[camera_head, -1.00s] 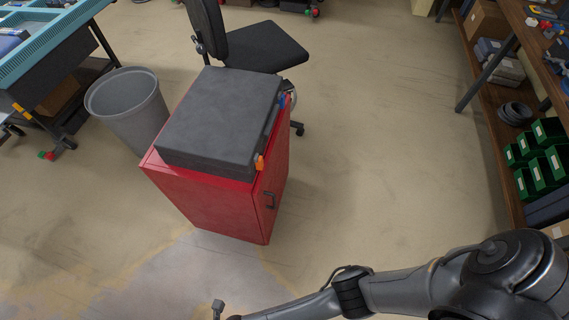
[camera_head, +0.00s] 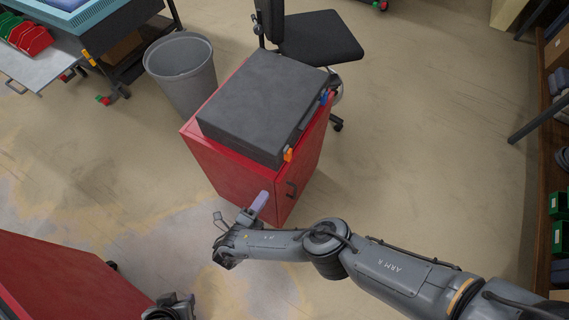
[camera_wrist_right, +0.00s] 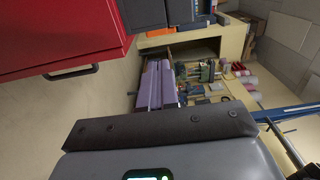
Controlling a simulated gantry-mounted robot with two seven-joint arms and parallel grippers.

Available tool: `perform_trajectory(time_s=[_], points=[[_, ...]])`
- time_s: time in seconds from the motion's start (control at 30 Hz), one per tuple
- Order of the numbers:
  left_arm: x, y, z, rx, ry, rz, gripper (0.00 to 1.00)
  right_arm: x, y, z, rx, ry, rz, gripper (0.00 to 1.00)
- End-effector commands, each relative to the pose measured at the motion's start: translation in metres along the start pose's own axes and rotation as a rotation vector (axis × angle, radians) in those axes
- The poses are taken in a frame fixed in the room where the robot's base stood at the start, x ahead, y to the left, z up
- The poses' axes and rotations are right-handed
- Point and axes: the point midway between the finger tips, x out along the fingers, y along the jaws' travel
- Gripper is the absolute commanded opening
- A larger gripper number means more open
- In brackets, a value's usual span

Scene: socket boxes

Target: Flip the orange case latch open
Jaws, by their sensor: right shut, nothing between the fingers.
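The dark grey case (camera_head: 262,100) lies closed on top of a red cabinet (camera_head: 228,170). Its orange latch (camera_head: 288,154) is on the right side of the case, at the near corner. My right gripper (camera_head: 261,199) is shut and empty, with pale purple fingers. It is in front of the cabinet, below and to the left of the latch in the head view, and apart from it.
Blue and red parts (camera_head: 326,97) sit farther along the same case side. A grey bin (camera_head: 181,75) stands left of the cabinet and a black chair (camera_head: 318,38) behind it. Another red cabinet (camera_head: 60,285) is at lower left. Floor to the right is clear.

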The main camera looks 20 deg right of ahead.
Motion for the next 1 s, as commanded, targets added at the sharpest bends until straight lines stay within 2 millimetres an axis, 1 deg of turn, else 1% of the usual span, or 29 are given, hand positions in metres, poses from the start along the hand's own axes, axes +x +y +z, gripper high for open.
perform_trajectory(time_s=[0.2,0.37,0.47,0.63,0.8,0.9,1.0], points=[[0.001,-0.001,0.001,0.005,-0.002,-0.004,0.34,0.001,0.001,0.000,0.001,0.000,0.002,0.00],[0.004,-0.003,0.003,0.011,-0.003,-0.009,0.34,0.011,0.002,0.000,0.003,0.001,0.002,0.00],[0.008,-0.003,0.004,0.012,-0.003,-0.010,0.34,0.023,0.003,0.000,0.003,0.001,0.002,0.00],[0.021,-0.002,0.008,0.012,-0.003,-0.010,0.34,0.053,0.005,-0.001,0.004,0.002,0.001,0.00],[0.041,-0.001,0.015,0.010,-0.002,-0.008,0.34,0.085,0.007,-0.001,0.004,0.002,0.002,0.00],[0.052,0.000,0.018,0.007,-0.002,-0.005,0.34,0.102,0.007,-0.001,0.006,0.002,0.002,0.00],[0.059,0.001,0.020,0.003,-0.003,-0.002,0.34,0.115,0.005,-0.001,0.004,0.001,0.003,0.00]])
